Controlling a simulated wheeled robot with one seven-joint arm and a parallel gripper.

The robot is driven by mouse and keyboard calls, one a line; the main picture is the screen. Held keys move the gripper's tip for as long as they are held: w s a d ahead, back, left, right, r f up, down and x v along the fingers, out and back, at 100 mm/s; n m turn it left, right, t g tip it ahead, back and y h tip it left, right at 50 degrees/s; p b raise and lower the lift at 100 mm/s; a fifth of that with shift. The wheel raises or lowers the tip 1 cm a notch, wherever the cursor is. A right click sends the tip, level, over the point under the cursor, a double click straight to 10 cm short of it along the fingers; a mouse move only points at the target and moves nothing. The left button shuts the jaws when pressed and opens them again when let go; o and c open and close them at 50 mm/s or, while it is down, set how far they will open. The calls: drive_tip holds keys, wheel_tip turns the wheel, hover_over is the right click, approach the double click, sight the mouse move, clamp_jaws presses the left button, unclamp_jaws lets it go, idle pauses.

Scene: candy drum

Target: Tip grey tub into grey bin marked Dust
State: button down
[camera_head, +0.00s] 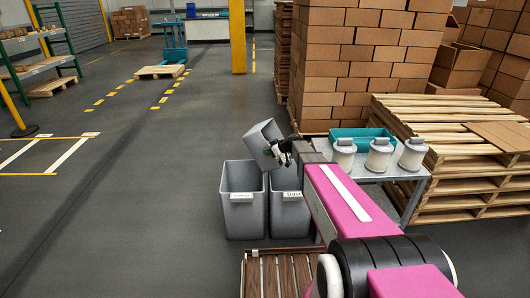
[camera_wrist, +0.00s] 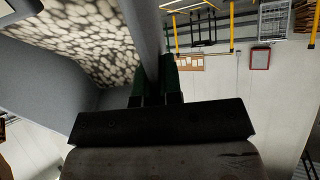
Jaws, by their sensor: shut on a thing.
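The grey tub (camera_head: 262,142) is held in the air, tilted, over the back of two grey bins. My gripper (camera_head: 280,152) is shut on the tub's wall at its right side. In the wrist view the green fingers (camera_wrist: 158,82) pinch the tub's grey wall (camera_wrist: 143,30). Pale, rounded lumps (camera_wrist: 85,40) show beside that wall, seemingly inside the tub. The grey bin marked Dust (camera_head: 290,214) stands on the floor at the right of the pair, partly hidden by my arm. Its inside is mostly hidden.
A second grey bin (camera_head: 243,212) with an unreadable label stands close on the left. At the right, a low table (camera_head: 372,174) carries a teal tray (camera_head: 362,140) and several pale canisters (camera_head: 379,155). Pallets (camera_head: 455,150) and stacked boxes (camera_head: 350,60) stand behind. A slatted wooden surface (camera_head: 275,272) is in front.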

drive_tip(key=s+d+f+t+y, duration=0.1)
drive_tip(key=d+y, duration=0.1)
drive_tip(key=s+d+f+t+y, duration=0.1)
drive_tip(key=y, duration=0.1)
drive_tip(key=s+d+f+t+y, duration=0.1)
drive_tip(key=d+y, duration=0.1)
drive_tip(key=shift+d+f, duration=0.3)
drive_tip(key=shift+d, duration=0.05)
drive_tip(key=shift+s+d+f+t+y, duration=0.2)
drive_tip(key=shift+s+d+t+y, duration=0.1)
drive_tip(key=shift+d+y, duration=0.4)
drive_tip(key=shift+s+d+t+y, duration=0.3)
drive_tip(key=shift+d+y, duration=0.1)
drive_tip(key=shift+y, duration=0.2)
drive_tip(key=shift+d, duration=0.1)
drive_tip(key=shift+s+d+f+t+y, duration=0.15)
drive_tip(key=shift+s+d+t+y, duration=0.25)
drive_tip(key=shift+y, duration=0.3)
drive_tip(key=shift+w+d+f, duration=0.1)
drive_tip(key=shift+d, duration=0.05)
